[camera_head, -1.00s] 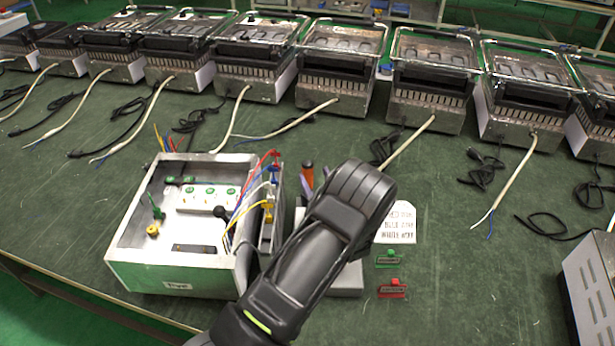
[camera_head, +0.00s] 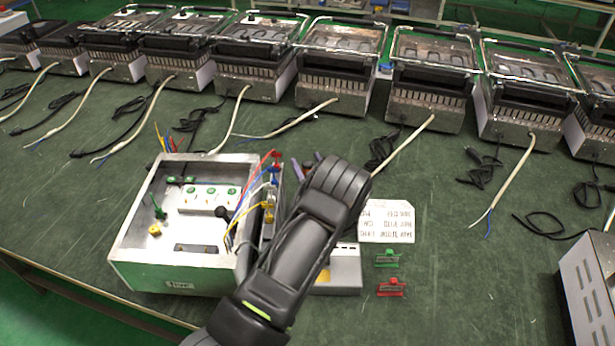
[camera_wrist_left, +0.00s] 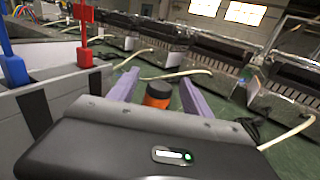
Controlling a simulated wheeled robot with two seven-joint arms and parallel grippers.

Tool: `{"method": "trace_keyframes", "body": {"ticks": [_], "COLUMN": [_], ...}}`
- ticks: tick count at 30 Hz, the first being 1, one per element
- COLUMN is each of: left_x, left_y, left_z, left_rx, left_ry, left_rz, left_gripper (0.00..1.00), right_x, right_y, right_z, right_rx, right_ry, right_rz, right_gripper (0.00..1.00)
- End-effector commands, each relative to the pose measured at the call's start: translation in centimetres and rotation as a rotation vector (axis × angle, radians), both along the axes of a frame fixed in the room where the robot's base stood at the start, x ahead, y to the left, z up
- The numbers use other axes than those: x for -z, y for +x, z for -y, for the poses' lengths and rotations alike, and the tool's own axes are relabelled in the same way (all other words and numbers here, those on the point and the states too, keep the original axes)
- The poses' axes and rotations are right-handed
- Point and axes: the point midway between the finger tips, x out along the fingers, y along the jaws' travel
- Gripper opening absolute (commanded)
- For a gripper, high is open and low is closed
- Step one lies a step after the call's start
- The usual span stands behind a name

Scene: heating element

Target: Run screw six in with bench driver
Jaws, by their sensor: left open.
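The open metal box (camera_head: 125,235) holds a white terminal block (camera_head: 208,198) with green-marked screws, plus loose-looking green and yellow fittings. I cannot tell which screw is six. In the left wrist view, an orange-and-black driver handle (camera_wrist_left: 158,95) stands between the two purple fingers of my left gripper (camera_wrist_left: 157,82). The fingers are apart, one on each side of it, and no grip shows. In the head view my left arm hides most of the driver and gripper. My right gripper is out of view.
Red, blue, white and yellow wires (camera_head: 250,205) rise along the box's right side. A grey block (camera_head: 343,272), a white lettered card (camera_head: 388,222), a green clip (camera_head: 387,258) and a red clip (camera_head: 391,288) lie right. Several heaters with cables line the back.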

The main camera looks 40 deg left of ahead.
Motion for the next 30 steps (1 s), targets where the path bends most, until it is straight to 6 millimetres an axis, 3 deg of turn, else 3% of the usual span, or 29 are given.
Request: {"method": "trace_keyframes", "body": {"ticks": [16, 30], "left_x": [0.01, 0.0], "left_y": [0.0, 0.0], "left_z": [0.06, 0.06], "left_rx": [0.001, 0.001], "left_ry": [0.0, 0.0], "left_rz": [0.0, 0.0], "left_gripper": [0.57, 0.18], "right_x": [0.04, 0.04], "right_y": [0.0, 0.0], "right_z": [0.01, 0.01], "right_rx": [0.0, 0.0], "right_ry": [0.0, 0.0], "right_rz": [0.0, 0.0], "right_gripper": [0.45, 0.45]}}
